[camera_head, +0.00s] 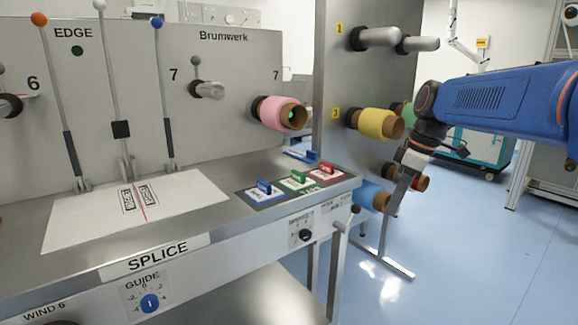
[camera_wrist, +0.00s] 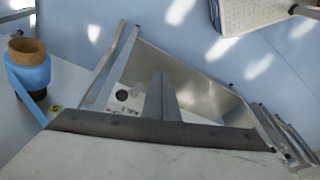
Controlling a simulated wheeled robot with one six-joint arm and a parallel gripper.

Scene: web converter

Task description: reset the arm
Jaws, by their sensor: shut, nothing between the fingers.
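My blue arm (camera_head: 500,105) reaches in from the right in the head view. My gripper (camera_head: 400,192) hangs down from its end, to the right of the splice table (camera_head: 215,205) and in front of the rolls on the side panel. Its fingers look closed and hold nothing. In the wrist view my gripper (camera_wrist: 160,85) shows as a narrow dark shape at the middle, above the floor and a metal frame. I cannot tell whether it touches anything.
Rolls in yellow (camera_head: 378,123) and blue (camera_head: 370,194) sit on spindles of the side panel (camera_head: 365,75) close behind my gripper. A pink roll (camera_head: 278,112) is on the front panel. Coloured-handled blocks (camera_head: 297,180) lie at the table's right end. Blue floor (camera_head: 490,240) is open at right.

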